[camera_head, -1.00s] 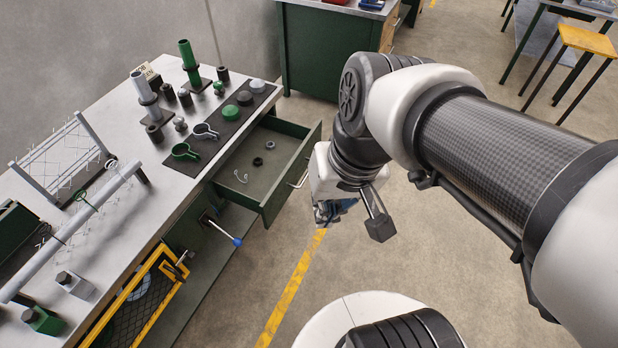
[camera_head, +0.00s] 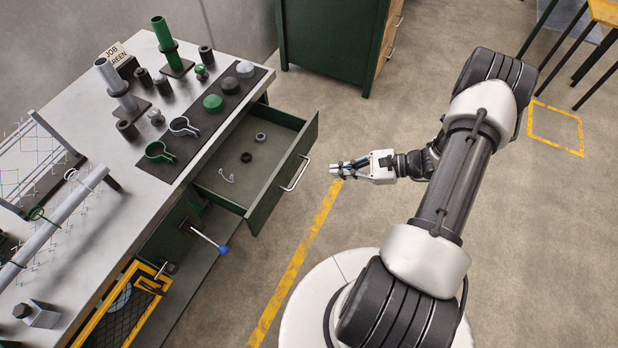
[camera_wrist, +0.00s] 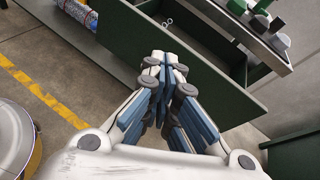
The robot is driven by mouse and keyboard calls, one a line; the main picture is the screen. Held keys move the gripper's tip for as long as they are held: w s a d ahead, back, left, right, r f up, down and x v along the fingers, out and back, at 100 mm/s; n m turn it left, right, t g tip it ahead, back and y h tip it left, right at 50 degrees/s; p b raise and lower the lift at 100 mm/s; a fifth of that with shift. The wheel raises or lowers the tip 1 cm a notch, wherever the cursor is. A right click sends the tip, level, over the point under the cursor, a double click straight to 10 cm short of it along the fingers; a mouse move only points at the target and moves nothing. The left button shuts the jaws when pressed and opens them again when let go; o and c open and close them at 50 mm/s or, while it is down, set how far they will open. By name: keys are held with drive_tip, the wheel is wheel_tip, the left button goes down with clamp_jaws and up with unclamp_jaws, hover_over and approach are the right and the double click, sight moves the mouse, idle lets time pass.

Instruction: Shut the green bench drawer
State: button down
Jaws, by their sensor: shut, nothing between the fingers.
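The green bench drawer (camera_head: 283,175) is pulled out from under the workbench, its front panel with a silver bar handle (camera_head: 296,174) facing right. Inside it lie a dark ring (camera_head: 246,157), a grey ring (camera_head: 261,137) and a small silver hook (camera_head: 227,175). My gripper (camera_head: 333,168) is shut and empty, pointing left at the drawer front, a short way right of the handle. In the wrist view my shut fingertips (camera_wrist: 165,62) overlap the green drawer front (camera_wrist: 215,85); the handle is not seen there, and I cannot tell whether they touch.
The workbench top (camera_head: 95,205) holds clamps, caps and posts. A blue-tipped lever (camera_head: 222,249) sticks out below the drawer's near side. A green cabinet (camera_head: 330,45) stands behind. The floor right of the drawer is clear, with a yellow line (camera_head: 290,270).

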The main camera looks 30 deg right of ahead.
wheel_tip(320, 180, down, 11)
drive_tip(key=s+d+m+t+h, duration=0.2)
drive_tip(key=s+d+m+t, duration=0.1)
drive_tip(key=m+t, duration=0.25)
drive_tip(key=f+b+x, duration=0.1)
drive_tip(key=b+x, duration=0.2)
drive_tip(key=x, duration=1.1)
drive_tip(key=shift+f+m+g, duration=0.2)
drive_tip(key=shift+m+g, duration=0.15)
drive_tip(key=shift+m, duration=0.1)
drive_tip(key=shift+a, duration=0.2)
